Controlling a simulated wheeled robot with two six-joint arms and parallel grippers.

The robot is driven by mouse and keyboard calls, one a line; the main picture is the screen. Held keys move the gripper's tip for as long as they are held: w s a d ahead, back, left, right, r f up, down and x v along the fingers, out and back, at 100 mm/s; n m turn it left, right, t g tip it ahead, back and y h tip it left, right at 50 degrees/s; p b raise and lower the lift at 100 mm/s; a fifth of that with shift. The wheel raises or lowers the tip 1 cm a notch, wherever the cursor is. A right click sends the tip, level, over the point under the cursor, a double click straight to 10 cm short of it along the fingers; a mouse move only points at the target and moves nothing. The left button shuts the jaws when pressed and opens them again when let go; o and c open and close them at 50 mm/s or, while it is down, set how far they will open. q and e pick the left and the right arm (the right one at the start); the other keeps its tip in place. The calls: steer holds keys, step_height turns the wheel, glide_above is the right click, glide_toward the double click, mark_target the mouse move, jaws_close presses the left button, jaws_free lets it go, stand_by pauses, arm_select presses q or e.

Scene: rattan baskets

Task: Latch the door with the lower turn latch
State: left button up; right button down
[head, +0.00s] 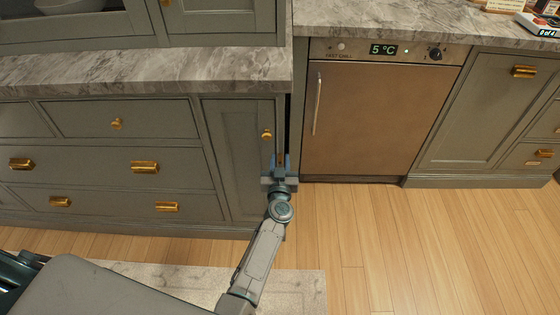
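The narrow grey-green cabinet door (236,150) is at the right end of the left cabinet, under the stone counter, and looks closed or nearly so. A small gold knob or latch (266,134) sits near its upper right edge. My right gripper is out of view.
Drawers with gold handles (145,167) lie left of the door. A brown-fronted fridge (365,120) with a vertical handle and a 5 °C display stands to the right. A pale rug (305,290) lies below; the wooden floor (440,250) at right is clear.

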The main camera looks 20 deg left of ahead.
arm_select(q)
jaws_close()
